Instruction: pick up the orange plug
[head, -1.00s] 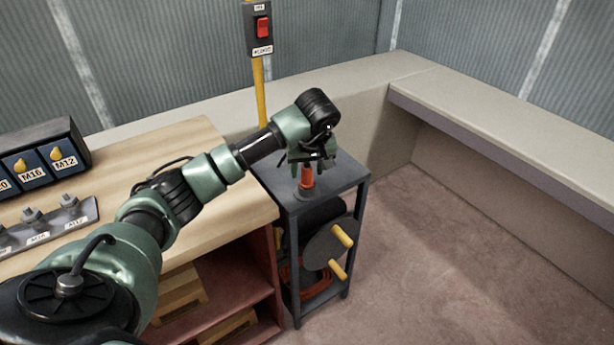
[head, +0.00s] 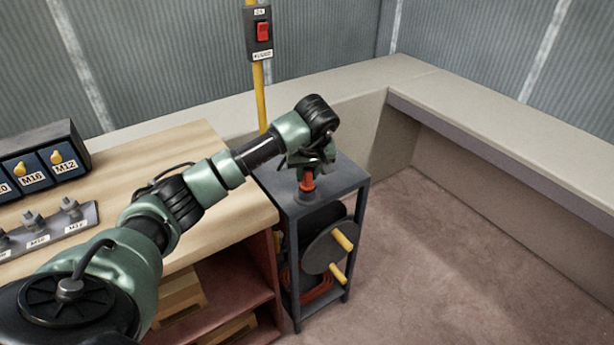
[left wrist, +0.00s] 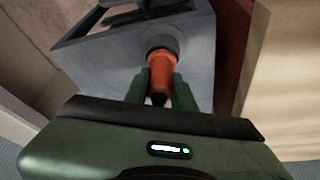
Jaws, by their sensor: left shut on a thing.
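The orange plug (head: 307,181) stands upright on the top of the small dark grey stand (head: 338,183), its lower end at a grey round base. My left gripper (head: 307,168) comes down on it from above and is shut on its upper part. In the left wrist view the two green fingers (left wrist: 160,88) press on both sides of the orange plug (left wrist: 161,68). The grey round base (left wrist: 161,41) is at the plug's far end there. I cannot tell whether the plug is still seated in it. My right gripper is not in view.
A wooden workbench (head: 205,140) stands left of the stand, with labelled bins (head: 40,165) on it. A reel with yellow handles (head: 330,246) sits on the stand's lower level. A red switch (head: 263,31) is on a yellow post behind. The floor at right is clear.

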